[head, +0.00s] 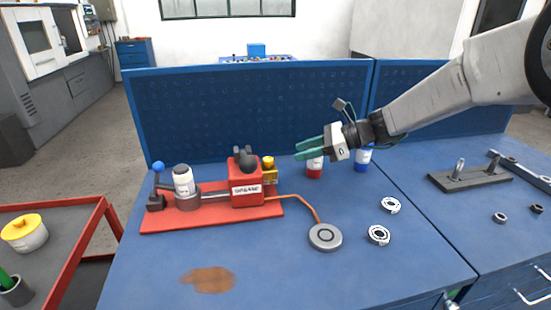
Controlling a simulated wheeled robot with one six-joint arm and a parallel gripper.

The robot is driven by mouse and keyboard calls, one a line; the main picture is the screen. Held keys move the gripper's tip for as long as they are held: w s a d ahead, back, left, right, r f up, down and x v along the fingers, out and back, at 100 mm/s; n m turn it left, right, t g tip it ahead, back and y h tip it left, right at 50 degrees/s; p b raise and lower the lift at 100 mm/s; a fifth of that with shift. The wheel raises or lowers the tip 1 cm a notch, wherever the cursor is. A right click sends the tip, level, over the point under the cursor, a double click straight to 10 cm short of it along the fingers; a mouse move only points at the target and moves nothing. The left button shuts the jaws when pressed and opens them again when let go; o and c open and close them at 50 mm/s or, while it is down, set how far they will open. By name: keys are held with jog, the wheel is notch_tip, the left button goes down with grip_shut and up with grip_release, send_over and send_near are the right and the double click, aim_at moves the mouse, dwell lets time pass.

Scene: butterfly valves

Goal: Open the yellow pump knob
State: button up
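The yellow pump knob (268,162) sits on a yellow fitting at the right side of the red pump box (246,190), which carries a white label. The pump box stands on a red base plate (215,217) on the blue workbench. My gripper (297,152) comes in from the right, with its two green fingers pointing left. The fingers are apart and nothing shows between them. In the picture the fingertips are a little right of and above the knob, and apart from it. The exact distance in depth cannot be told.
A lever with a blue ball (158,167) and a white-capped cylinder (183,181) stand left of the pump box. An orange hose runs to a grey disc (325,236). Red (315,168) and blue-and-white (363,160) containers stand behind. The front bench is mostly clear.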

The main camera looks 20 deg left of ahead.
aim_at(272, 159)
jog(key=shift+m, duration=0.3)
jog(key=x, duration=0.6)
jog(key=w+x, duration=0.1)
jog(key=x, duration=0.2)
jog(key=shift+a+f, duration=0.1)
jog(key=shift+f, duration=0.05)
jog(key=c, duration=0.7)
